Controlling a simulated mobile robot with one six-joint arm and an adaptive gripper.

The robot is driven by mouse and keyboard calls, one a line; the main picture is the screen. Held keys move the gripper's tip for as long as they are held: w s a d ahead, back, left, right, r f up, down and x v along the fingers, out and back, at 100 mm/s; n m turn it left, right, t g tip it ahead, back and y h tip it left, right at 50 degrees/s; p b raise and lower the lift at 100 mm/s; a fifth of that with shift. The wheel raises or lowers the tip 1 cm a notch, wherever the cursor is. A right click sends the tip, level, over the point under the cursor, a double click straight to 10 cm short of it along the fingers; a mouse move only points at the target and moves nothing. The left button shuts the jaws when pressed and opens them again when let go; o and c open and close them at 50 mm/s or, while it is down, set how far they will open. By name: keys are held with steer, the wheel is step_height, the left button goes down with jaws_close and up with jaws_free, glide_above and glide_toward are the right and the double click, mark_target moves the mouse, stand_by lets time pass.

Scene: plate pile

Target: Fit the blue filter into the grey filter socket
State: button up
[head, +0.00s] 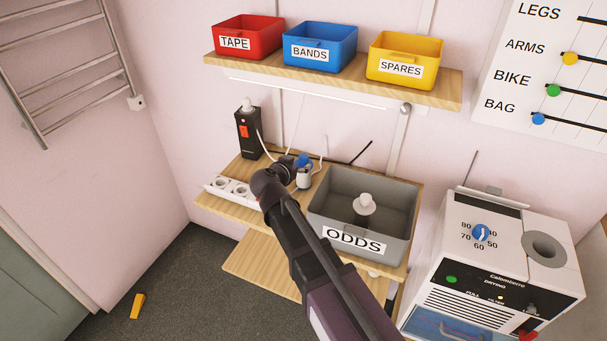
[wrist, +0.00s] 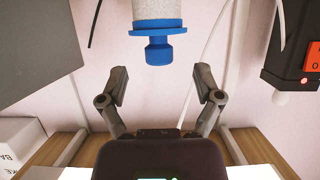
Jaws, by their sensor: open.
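The blue filter (head: 303,179) stands on the wooden shelf between the white socket strip and the grey bin. It has a pale body and a blue cap with a knob. In the wrist view, the blue filter (wrist: 157,32) shows its cap and knob, with the rest cut off by the frame edge. My gripper (head: 291,164) is beside it. In the wrist view, my gripper (wrist: 161,80) is open and empty, with the knob just beyond the fingertips and roughly centred between them. The grey filter socket (head: 528,243) is a round ring on top of the white dryer at right.
The grey ODDS bin (head: 394,253) is close on the right and holds a pale part with a grey flange (head: 365,204). A black power unit (head: 250,133) and a white socket strip (head: 217,193) are on the left. Cables hang behind. A shelf of labelled bins (head: 225,66) is above.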

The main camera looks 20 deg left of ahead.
mark_target(302, 161)
steer(key=shift+b+x, duration=0.9)
steer(key=shift+x, duration=1.7)
steer(key=shift+d+r, duration=0.1)
jaws_close()
